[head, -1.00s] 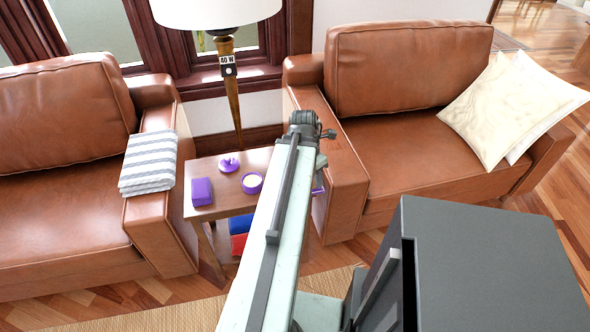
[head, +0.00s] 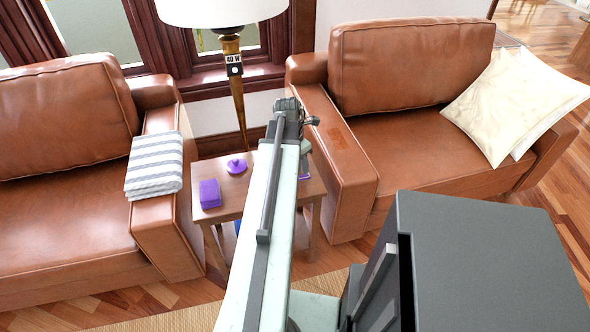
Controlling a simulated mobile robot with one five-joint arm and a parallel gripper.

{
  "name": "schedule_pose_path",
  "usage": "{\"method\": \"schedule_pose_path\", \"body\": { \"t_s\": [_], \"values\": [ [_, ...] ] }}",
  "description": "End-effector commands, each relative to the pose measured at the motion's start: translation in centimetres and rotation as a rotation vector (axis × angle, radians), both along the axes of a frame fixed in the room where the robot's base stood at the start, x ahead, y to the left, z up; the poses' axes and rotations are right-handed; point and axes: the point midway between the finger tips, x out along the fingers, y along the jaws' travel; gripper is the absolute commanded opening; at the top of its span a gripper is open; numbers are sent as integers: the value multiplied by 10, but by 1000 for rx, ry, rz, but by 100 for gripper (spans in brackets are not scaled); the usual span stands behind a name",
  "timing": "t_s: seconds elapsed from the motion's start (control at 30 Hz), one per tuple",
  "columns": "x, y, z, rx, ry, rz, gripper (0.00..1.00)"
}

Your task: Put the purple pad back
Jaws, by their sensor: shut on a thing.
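A purple sliver (head: 304,176), which looks like the edge of the purple pad, shows just right of my arm over the small wooden side table (head: 238,208). It sits just below my gripper (head: 304,150), which is shut on it. My arm hides the fingers and most of the pad. I cannot tell whether the pad touches the tabletop. A purple block (head: 209,194) stands at the table's left front. A purple lid-like disc with a knob (head: 236,165) lies behind it.
A lamp (head: 234,80) stands behind the table. Brown leather armchairs flank it, left (head: 165,215) and right (head: 345,185). A striped folded cloth (head: 154,165) lies on the left armrest. A blue item on the lower shelf is mostly hidden.

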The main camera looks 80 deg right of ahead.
Motion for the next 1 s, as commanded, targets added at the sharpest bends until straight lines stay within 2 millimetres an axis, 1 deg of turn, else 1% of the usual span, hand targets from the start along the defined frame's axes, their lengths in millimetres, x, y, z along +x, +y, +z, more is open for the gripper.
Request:
{"method": "schedule_pose_path", "body": {
  "t_s": [0.03, 0.1, 0.2, 0.47, 0.87, 0.9, 0.93, 0.97, 1.0],
  "values": [
    [1, -6, -4, 0, 0, -3, 0],
    [-6, -5, -25, 0, 0, -13, 0],
    [-10, -5, -40, 0, 0, -19, 0],
    [-7, -5, -36, 0, -1, -14, 0],
    [-9, -6, -49, 0, 0, -18, 0],
    [-9, -6, -47, 0, 0, -18, 44],
    [-9, -6, -47, 0, 0, -18, 52],
    [-10, -6, -47, 0, 0, -19, 54],
    [-10, -6, -47, 0, 0, -19, 54]
  ]
}}
